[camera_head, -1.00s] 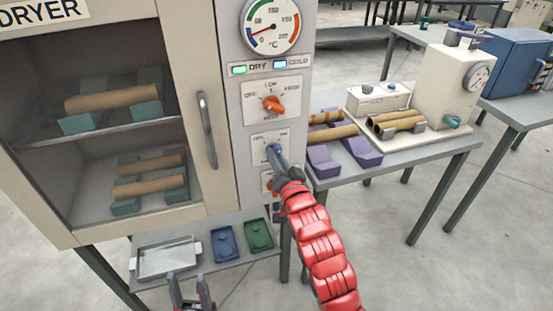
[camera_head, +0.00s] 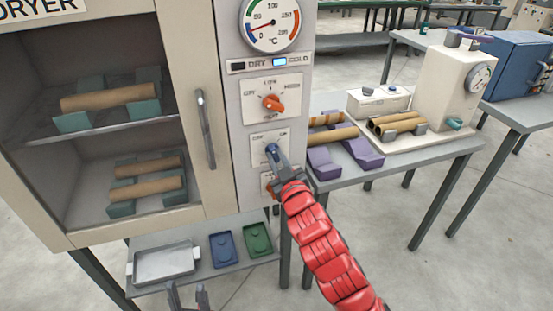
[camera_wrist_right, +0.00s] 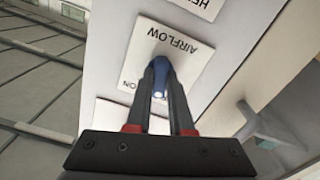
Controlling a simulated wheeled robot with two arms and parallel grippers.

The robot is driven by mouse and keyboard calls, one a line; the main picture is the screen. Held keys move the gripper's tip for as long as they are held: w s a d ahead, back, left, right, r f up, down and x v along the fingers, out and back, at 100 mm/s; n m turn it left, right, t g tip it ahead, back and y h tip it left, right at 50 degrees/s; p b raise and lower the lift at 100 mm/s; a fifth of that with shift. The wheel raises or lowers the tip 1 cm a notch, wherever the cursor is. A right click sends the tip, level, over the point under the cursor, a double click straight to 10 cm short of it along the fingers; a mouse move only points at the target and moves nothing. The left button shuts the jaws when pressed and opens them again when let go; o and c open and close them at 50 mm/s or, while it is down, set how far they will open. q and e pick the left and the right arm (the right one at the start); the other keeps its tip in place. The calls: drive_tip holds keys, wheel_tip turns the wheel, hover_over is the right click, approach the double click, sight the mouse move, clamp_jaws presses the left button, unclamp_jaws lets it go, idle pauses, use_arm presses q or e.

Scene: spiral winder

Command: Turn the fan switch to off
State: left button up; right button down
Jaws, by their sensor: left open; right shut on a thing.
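The blue fan switch (camera_head: 272,150) is a knob on a white plate on the dryer's control panel. The plate (camera_wrist_right: 205,60) reads AIRFLOW and ON in the right wrist view, upside down. My right gripper (camera_wrist_right: 162,80), on the red arm, is shut on the blue switch (camera_wrist_right: 160,68), its fingers on either side of it. In the head view the gripper (camera_head: 275,163) hides part of the plate and the lower knob. My left gripper (camera_head: 187,291) is open and empty at the bottom edge.
An orange selector knob (camera_head: 272,103) sits above the switch, under the indicator lamps (camera_head: 270,64) and gauge (camera_head: 271,23). The dryer door handle (camera_head: 205,130) is to the left. A lower shelf holds a metal tray (camera_head: 164,263). A table with purple cradles (camera_head: 324,163) stands right.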

drive_tip(key=shift+f+n, duration=0.1)
drive_tip(key=shift+n, duration=2.1)
drive_tip(key=c, duration=0.8)
unclamp_jaws()
